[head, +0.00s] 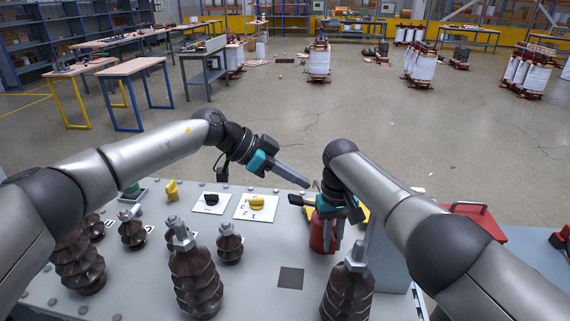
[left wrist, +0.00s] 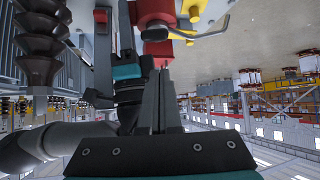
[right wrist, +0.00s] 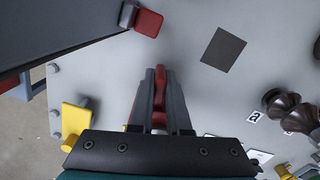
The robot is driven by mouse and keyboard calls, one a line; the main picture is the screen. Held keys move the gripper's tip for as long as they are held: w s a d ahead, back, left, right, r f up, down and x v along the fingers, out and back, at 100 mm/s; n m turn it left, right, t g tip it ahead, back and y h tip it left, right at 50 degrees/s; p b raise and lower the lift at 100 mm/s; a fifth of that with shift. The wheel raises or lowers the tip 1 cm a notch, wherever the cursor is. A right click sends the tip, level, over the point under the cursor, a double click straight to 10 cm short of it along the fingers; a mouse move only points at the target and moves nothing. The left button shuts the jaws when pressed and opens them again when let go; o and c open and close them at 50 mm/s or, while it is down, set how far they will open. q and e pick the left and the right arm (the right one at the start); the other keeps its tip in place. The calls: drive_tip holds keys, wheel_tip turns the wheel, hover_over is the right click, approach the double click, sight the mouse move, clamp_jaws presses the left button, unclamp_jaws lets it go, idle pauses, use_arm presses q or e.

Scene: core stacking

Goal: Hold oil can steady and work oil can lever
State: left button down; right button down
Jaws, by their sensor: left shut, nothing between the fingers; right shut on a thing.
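The red oil can (head: 322,233) stands on the grey top, partly hidden behind my right gripper (head: 338,212). In the right wrist view my right gripper (right wrist: 160,75) is shut on a red part of the can (right wrist: 159,95). My left gripper (head: 306,184) is shut and empty, its tips just left of and above the can. In the left wrist view, which looks upside down, the red can (left wrist: 153,12) and a bent grey metal lever (left wrist: 205,33) show close to the left fingertips (left wrist: 163,75). Whether the fingers touch the lever I cannot tell.
Brown ribbed insulators (head: 195,280) stand along the front of the grey top (head: 255,300). White plates with a black knob (head: 211,199) and a yellow knob (head: 257,203) lie behind them. A dark square (head: 290,278) lies at the front. A red tray (head: 475,222) is at right.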

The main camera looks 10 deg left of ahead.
sight(289, 197)
use_arm(q)
drive_tip(key=shift+s+a+f, duration=0.1)
drive_tip(key=shift+a+f, duration=0.25)
drive_tip(key=shift+f, duration=0.25)
drive_tip(key=shift+s+a+f, duration=0.1)
drive_tip(key=shift+a+f, duration=0.2)
drive_tip(key=shift+f, duration=0.25)
drive_tip(key=f, duration=0.1)
drive_tip(key=a+f, duration=0.1)
drive_tip(key=f, duration=0.1)
drive_tip(key=shift+s+a, duration=0.25)
drive_tip(key=shift+a, duration=0.15)
drive_tip(key=shift+r, duration=0.8)
